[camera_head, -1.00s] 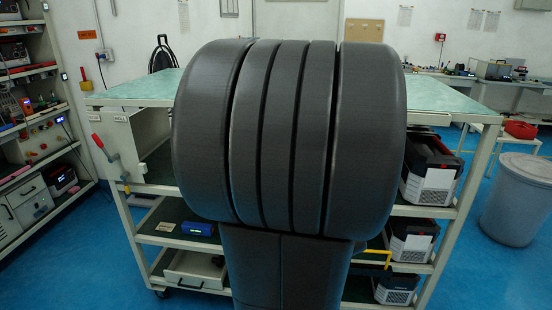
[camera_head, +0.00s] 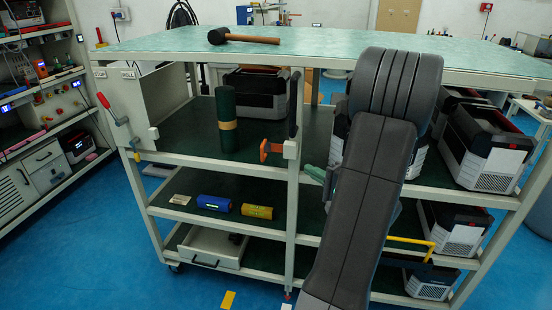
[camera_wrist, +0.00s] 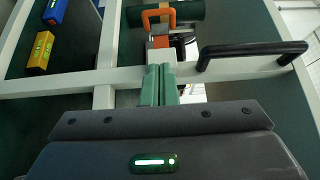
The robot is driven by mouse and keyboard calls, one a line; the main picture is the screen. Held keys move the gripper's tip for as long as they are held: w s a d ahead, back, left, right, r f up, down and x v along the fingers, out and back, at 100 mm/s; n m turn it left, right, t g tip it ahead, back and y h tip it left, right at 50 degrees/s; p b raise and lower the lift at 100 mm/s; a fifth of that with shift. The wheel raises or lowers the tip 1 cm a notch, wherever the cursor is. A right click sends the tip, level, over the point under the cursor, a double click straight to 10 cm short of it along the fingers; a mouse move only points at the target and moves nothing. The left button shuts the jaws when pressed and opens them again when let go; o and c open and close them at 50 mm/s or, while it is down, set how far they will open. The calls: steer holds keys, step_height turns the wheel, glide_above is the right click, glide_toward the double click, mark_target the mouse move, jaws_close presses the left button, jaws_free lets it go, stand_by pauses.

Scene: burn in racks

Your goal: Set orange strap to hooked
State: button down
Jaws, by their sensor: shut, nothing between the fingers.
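The orange strap (camera_head: 265,150) is a small orange loop or handle at the trolley's middle post (camera_head: 290,190), just above the upper shelf. In the wrist view the strap (camera_wrist: 146,19) lies beyond my fingertips, next to a grey fitting. I cannot tell whether it is hooked. My gripper (camera_head: 314,172) has pale green fingers and is just right of the post. In the wrist view my gripper (camera_wrist: 160,68) is shut and empty, with its tips close to the fitting and apart from the orange loop. My arm hides part of the shelves behind it.
A dark green roll (camera_head: 227,125) stands left of the strap. A black handle (camera_head: 295,105) rises on the post and also shows right of my fingers (camera_wrist: 250,50). Blue (camera_head: 213,203) and yellow (camera_head: 257,211) blocks lie on the shelf below. A mallet (camera_head: 240,38) lies on top.

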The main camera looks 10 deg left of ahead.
mark_target(286, 158)
steer(key=x, duration=1)
steer(key=shift+s+a+b, duration=0.1)
steer(key=shift+a+b, duration=0.15)
steer(key=shift+b, duration=0.05)
steer(key=shift+s+a+r, duration=0.1)
steer(key=shift+s+a, duration=0.1)
steer(key=shift+a, duration=0.65)
steer(key=shift+s+a, duration=0.2)
steer(key=shift+a, duration=0.6)
steer(key=w+a+b, duration=0.1)
steer(key=a+b, duration=0.3)
steer(key=a, duration=3.6)
steer(key=shift+w+a, duration=0.2)
steer(key=shift+a, duration=0.2)
steer(key=shift+r, duration=0.2)
